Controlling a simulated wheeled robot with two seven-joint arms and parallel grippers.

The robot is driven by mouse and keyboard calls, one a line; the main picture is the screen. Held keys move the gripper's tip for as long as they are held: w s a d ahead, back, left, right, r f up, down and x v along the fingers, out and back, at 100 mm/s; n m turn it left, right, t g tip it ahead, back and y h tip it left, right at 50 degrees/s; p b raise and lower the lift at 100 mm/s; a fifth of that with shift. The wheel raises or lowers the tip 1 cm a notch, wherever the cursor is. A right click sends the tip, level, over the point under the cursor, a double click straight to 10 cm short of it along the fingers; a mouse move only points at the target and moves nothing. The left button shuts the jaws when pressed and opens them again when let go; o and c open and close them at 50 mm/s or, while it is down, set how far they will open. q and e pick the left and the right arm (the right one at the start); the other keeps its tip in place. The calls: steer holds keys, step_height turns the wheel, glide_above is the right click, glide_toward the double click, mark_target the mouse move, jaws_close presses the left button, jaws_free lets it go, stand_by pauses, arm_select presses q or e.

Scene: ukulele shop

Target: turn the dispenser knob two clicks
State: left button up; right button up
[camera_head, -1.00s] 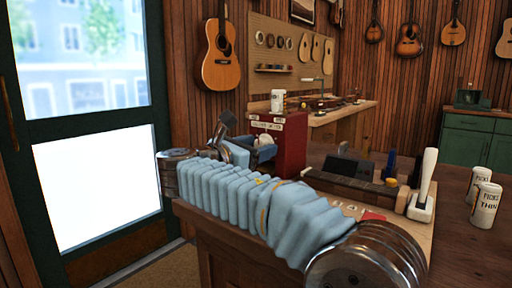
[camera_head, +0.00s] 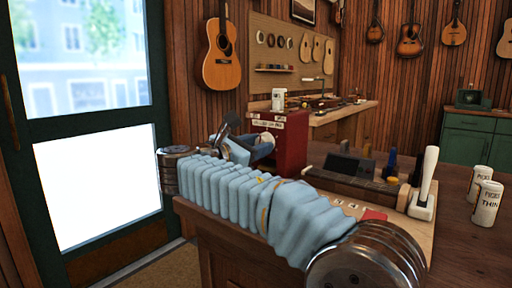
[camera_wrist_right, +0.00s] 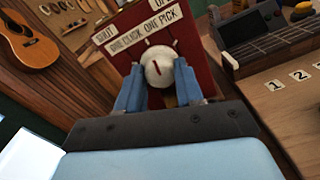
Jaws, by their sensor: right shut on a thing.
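The dispenser is a dark red box (camera_head: 291,148) on the counter in the head view. Its front fills the upper middle of the right wrist view (camera_wrist_right: 192,50), with labels reading "SHUT" and "ONE CLICK ONE PICK" and a partly cut-off label at the top. My right gripper (camera_head: 262,149) is at the dispenser's front. Its two blue fingers (camera_wrist_right: 158,84) are shut on the knob, one on each side. My left gripper is not in view.
A white can (camera_head: 278,99) stands on the dispenser. Two white pick cans (camera_head: 482,196) stand at the counter's right. A fretted neck block (camera_head: 350,183) and a white-handled tool (camera_head: 425,185) sit right of the dispenser. Numbered tiles (camera_wrist_right: 300,75) lie on a board.

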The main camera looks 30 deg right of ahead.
steer(key=m+b, duration=0.2)
steer(key=m, duration=0.3)
steer(key=shift+d+m, duration=0.15)
steer(key=shift+m, duration=0.15)
steer(key=m+b, duration=0.2)
steer(key=m, duration=0.2)
steer(key=shift+y, duration=0.3)
steer(key=m+b, duration=0.2)
steer(key=m, duration=0.1)
steer(key=shift+f+m, duration=0.1)
steer(key=shift+m, duration=0.3)
steer(key=m+b, duration=0.2)
steer(key=m, duration=0.1)
steer(key=shift+s+b, duration=0.1)
steer(key=shift+b, duration=0.25)
steer(key=m+b, duration=0.2)
steer(key=m, duration=0.2)
steer(key=shift+t, duration=0.3)
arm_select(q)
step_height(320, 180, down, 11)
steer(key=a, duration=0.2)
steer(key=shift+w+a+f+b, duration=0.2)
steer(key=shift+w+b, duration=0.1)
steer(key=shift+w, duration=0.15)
arm_select(e)
steer(key=shift+r+m, duration=0.2)
steer(key=shift+m, duration=0.4)
steer(key=o, duration=1)
steer(key=shift+d, duration=0.1)
